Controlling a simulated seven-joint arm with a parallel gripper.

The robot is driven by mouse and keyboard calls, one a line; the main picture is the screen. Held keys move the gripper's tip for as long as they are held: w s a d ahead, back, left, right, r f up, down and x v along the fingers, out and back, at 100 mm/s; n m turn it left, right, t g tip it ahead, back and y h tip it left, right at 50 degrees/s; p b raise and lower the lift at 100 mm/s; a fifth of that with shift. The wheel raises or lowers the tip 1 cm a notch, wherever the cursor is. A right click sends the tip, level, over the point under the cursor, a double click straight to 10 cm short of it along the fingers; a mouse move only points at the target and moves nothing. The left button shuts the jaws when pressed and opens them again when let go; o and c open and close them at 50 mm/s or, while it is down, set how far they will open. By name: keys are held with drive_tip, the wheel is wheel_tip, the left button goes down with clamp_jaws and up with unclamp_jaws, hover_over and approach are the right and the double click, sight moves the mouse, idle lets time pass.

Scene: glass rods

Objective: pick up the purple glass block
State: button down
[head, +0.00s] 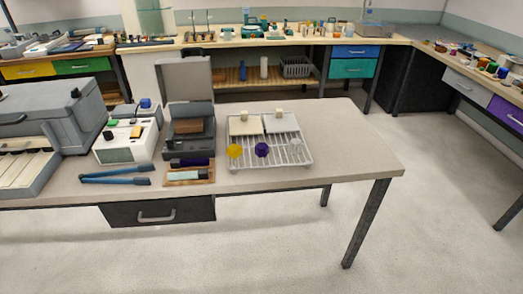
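A purple piece of glass (261,149) sits on a white wire rack (270,165) on the table. It looks short and rounded. It is between a yellow piece (234,151) on its left and a clear, pale piece (295,145) on its right. A dark bar with a purplish tint (190,162) lies left of the rack, in front of an open grey case; its material is too small to tell. My gripper is not in view.
Blue tongs (115,175), a white device (127,140) and a large grey machine (50,120) fill the left. The table (355,145) is clear on the right.

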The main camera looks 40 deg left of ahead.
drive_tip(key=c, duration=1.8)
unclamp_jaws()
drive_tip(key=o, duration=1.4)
